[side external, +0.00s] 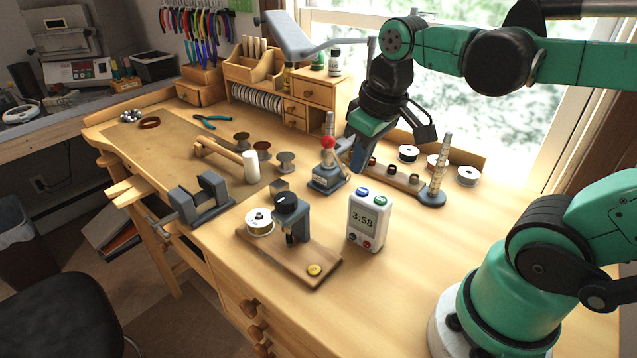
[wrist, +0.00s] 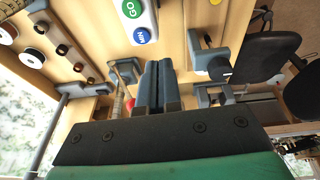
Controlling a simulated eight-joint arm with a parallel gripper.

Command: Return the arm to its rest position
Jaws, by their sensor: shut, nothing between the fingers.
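My gripper (side external: 357,165) hangs from my green and black arm, above the right half of the wooden bench in the side external view. Its fingers point down, behind the white timer and beside the small stand with a red ball. In the wrist view my gripper (wrist: 158,68) shows two dark blue-grey fingers side by side, pressed together with nothing between them.
The white timer (side external: 367,219) reads 3:58. The red-ball stand (side external: 328,172) and a tapered mandrel (side external: 437,172) stand close to my gripper. A wooden board (side external: 318,271) with a small press lies in front. The bench's right front is clear.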

